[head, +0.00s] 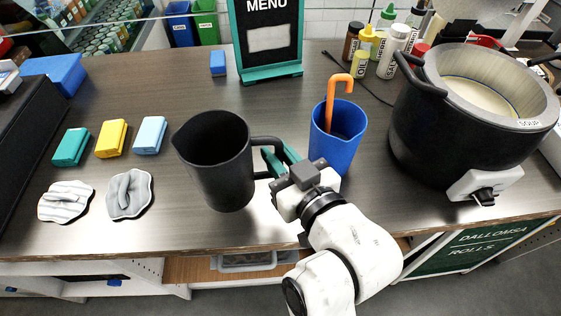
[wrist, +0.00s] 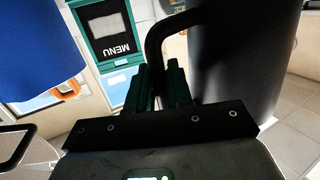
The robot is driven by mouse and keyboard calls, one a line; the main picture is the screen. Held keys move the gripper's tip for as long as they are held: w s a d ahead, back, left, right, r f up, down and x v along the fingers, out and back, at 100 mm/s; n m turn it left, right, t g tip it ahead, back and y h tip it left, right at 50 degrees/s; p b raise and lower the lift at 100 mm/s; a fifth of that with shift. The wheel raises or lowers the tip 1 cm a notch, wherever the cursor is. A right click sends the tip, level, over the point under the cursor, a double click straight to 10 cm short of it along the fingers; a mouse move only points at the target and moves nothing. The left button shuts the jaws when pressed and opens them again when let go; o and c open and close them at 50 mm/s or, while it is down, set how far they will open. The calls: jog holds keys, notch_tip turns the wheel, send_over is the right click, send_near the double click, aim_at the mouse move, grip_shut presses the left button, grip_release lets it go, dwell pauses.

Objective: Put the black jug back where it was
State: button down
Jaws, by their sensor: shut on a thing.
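The black jug (head: 222,172) is upright over the front middle of the counter, with its handle to the right. I cannot tell whether its base touches the counter. My gripper (head: 277,163) has green fingers and is shut on the jug's handle. In the wrist view the fingers (wrist: 163,88) close around the handle, with the dark jug body (wrist: 245,55) to the right.
A large soup pot (head: 430,135) is farther right. Sponges (head: 111,138) and folded cloths (head: 130,193) lie left. A menu stand (head: 268,40) is behind.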

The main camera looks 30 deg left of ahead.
jog(key=shift+w+a+f+p, duration=0.2)
jog(key=shift+w+f, duration=0.4)
jog(key=shift+f, duration=0.7)
jog(key=shift+w+a+f+p, duration=0.15)
jog(key=shift+w+f, duration=0.5)
jog(key=shift+f, duration=0.65)
jog(key=shift+w+a+f+p, duration=0.2)
jog(key=shift+w+f, duration=0.4)
jog(key=shift+f, duration=0.8)
jog(key=shift+f, duration=0.15)
jog(key=c, duration=1)
grip_release()
jog(key=shift+c, duration=0.2)
